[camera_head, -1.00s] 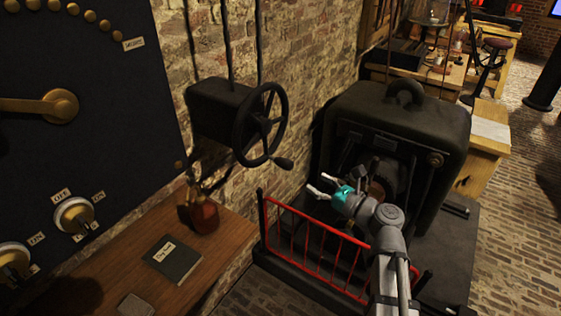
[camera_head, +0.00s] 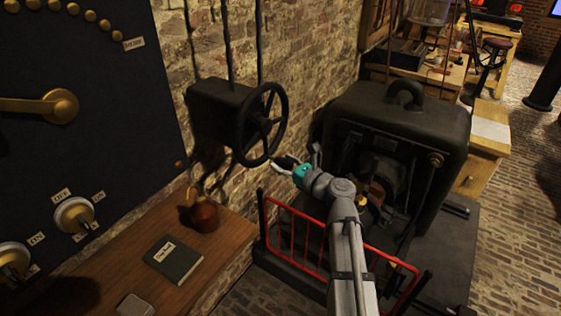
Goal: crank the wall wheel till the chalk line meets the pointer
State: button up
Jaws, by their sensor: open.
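The dark wall wheel (camera_head: 240,125) is mounted on a black box (camera_head: 215,105) fixed to the brick wall. Its crank handle (camera_head: 285,161) sticks out at the lower right of the rim. My gripper (camera_head: 283,168) is open, with its fingers beside the handle. One pale finger shows just below the handle; I cannot tell whether they touch. The other finger is partly hidden around the handle. I cannot make out a chalk line or a pointer on the wheel or box.
A red railing (camera_head: 308,235) and a large black machine (camera_head: 400,120) stand right of the wheel. A dark panel (camera_head: 90,125) is at left.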

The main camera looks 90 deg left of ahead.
jog(key=shift+s+a, duration=0.3)
jog(key=shift+s, duration=0.05)
jog(key=shift+c, duration=0.3)
grip_shut()
